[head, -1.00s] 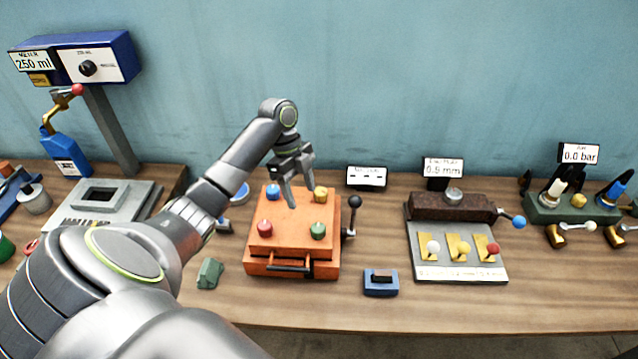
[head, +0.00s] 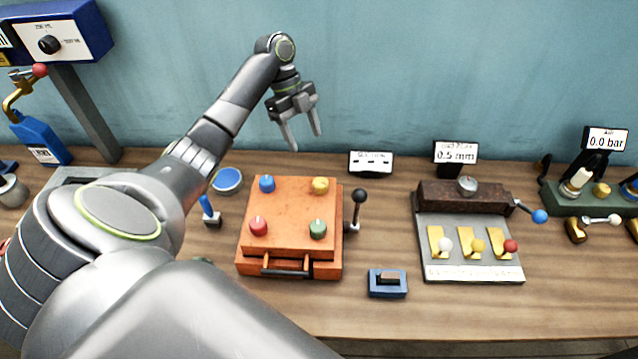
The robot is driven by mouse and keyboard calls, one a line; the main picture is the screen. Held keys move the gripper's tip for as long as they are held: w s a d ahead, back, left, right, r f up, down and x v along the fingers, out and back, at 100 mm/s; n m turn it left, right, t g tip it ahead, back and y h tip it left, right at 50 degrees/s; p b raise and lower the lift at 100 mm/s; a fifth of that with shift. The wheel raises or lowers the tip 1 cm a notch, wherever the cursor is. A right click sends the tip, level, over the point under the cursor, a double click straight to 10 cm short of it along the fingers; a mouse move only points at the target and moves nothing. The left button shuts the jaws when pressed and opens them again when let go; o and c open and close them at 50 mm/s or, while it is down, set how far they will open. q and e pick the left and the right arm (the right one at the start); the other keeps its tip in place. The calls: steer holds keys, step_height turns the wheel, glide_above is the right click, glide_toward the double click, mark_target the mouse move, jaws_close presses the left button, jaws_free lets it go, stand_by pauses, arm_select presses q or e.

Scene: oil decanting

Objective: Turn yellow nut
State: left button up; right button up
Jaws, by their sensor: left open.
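The yellow nut (head: 320,185) sits at the back right corner of the orange box (head: 290,206) in the head view. A blue nut (head: 267,183), a red nut (head: 259,226) and a green nut (head: 317,229) sit on the same box top. My left gripper (head: 305,141) is open and empty. It appears above and behind the box, with its fingers pointing down, apart from the yellow nut. My right gripper is not in view.
A black-knobbed lever (head: 356,208) stands at the box's right side. A grey fixture with yellow tabs (head: 468,240) is farther right. A blue block (head: 388,283) lies in front. Bare table (head: 385,210) lies between box and fixture.

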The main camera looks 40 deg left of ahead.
arm_select(q)
steer(key=b, duration=0.4)
glide_toward(320, 181)
steer(key=f, duration=0.2)
steer(key=p+x, duration=0.1)
steer(key=x, duration=0.5)
steer(key=shift+s+d+p, duration=0.1)
steer(key=shift+d+p, duration=0.3)
steer(key=shift+d+f, duration=0.2)
steer(key=shift+f, duration=0.4)
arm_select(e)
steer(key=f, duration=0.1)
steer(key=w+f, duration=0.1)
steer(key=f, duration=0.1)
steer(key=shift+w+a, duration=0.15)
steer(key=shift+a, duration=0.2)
